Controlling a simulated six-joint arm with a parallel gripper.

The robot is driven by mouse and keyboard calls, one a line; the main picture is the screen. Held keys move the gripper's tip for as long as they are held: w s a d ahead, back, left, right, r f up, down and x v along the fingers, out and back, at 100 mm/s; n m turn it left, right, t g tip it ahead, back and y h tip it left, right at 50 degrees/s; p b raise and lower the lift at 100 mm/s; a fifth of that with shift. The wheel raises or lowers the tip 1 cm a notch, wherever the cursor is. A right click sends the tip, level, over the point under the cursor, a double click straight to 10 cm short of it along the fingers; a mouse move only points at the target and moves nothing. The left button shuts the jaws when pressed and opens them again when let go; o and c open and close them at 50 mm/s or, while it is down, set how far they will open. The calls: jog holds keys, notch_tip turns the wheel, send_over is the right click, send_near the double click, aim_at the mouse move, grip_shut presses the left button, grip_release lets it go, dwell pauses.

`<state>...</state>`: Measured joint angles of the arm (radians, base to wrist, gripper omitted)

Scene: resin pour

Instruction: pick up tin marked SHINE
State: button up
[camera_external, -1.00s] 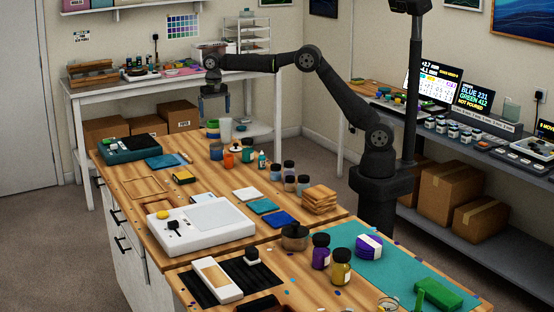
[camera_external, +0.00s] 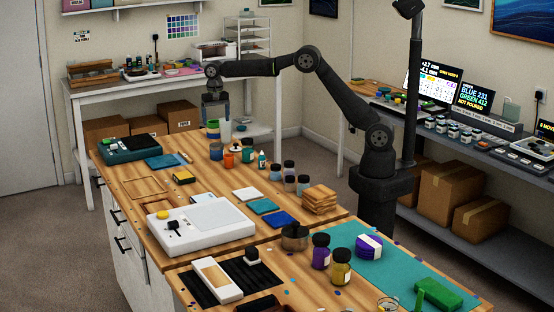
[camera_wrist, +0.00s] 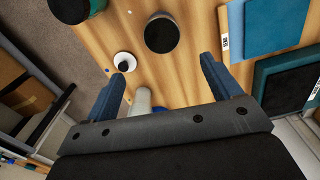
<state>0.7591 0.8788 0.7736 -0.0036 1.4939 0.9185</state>
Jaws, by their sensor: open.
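No SHINE lettering can be read in either view, so I cannot tell which container is that tin. My gripper (camera_external: 215,114) hangs open and empty above the far end of the wooden bench. In the wrist view its two blue fingers (camera_wrist: 163,66) are wide apart. A dark-topped round container (camera_wrist: 161,33) stands beyond the fingertips, apart from them. A second dark-topped container (camera_wrist: 70,9) is cut by the top edge. A pale cylinder (camera_wrist: 142,98) shows near the left finger. In the external view a blue can (camera_external: 216,151) and an orange jar (camera_external: 228,160) stand near the gripper.
Blue and teal flat items (camera_wrist: 274,25) lie to the right. Several lidded jars (camera_external: 289,170) stand along the bench's right side. A white scale-like device (camera_external: 200,226) sits nearer the camera.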

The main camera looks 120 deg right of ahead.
aim_at(217, 145)
notch_tip(217, 145, down, 9)
jog(key=shift+f, duration=0.1)
jog(key=shift+w+a+f, duration=0.1)
jog(key=shift+f, duration=1.25)
jog(key=shift+w+a+f, duration=0.1)
jog(key=shift+f, duration=1.25)
jog(key=c, duration=1.1)
jog(key=shift+c, duration=0.4)
jog(key=shift+r, duration=0.1)
